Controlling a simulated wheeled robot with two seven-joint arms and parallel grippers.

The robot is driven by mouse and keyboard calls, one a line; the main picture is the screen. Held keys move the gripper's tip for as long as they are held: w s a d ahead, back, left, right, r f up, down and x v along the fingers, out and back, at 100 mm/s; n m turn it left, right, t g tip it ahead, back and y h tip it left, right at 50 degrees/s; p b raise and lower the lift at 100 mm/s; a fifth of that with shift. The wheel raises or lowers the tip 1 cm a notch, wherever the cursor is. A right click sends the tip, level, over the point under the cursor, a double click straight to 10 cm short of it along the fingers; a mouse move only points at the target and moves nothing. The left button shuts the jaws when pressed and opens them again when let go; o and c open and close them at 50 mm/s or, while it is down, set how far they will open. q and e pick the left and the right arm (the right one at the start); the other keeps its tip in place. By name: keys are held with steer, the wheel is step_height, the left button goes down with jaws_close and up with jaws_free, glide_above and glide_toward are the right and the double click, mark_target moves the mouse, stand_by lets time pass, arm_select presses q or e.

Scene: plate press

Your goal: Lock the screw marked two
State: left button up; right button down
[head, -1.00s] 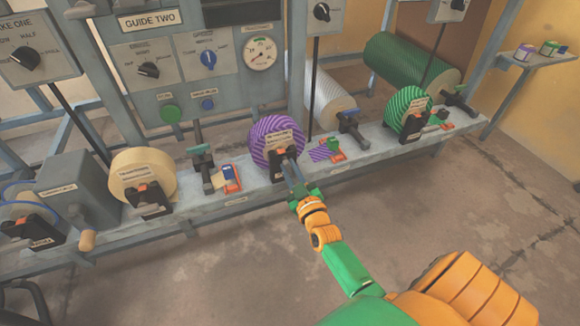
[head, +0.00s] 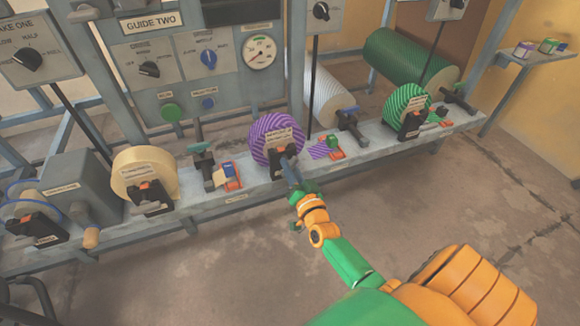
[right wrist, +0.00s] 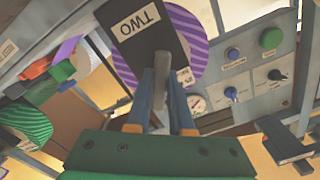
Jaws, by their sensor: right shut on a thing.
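The black block marked TWO (right wrist: 145,28) stands in front of the purple striped roll (head: 268,138). In the right wrist view a grey screw handle (right wrist: 161,75) sticks out from this block. My right gripper (head: 289,168) is at the front of the block, and its two fingers (right wrist: 160,108) are shut on the grey handle. In the head view the handle is largely hidden by the fingers. I cannot tell the screw's turn angle. My left gripper is not in view.
A cream roll (head: 140,172) stands on the bench to the left, and a green striped roll (head: 405,108) to the right, each with a similar black block. A control panel (head: 185,65) rises behind. The floor (head: 450,210) in front is clear.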

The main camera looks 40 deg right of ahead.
steer(key=m, duration=0.2)
steer(key=shift+f+m, duration=0.15)
steer(key=shift+m, duration=0.25)
steer(key=m, duration=0.3)
steer(key=shift+m+b, duration=0.3)
steer(key=m, duration=0.4)
steer(key=shift+b, duration=0.35)
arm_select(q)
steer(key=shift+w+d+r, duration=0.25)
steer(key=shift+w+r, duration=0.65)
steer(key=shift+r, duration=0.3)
arm_select(e)
steer(key=shift+m, duration=0.6)
steer(key=c, duration=0.8)
jaws_free()
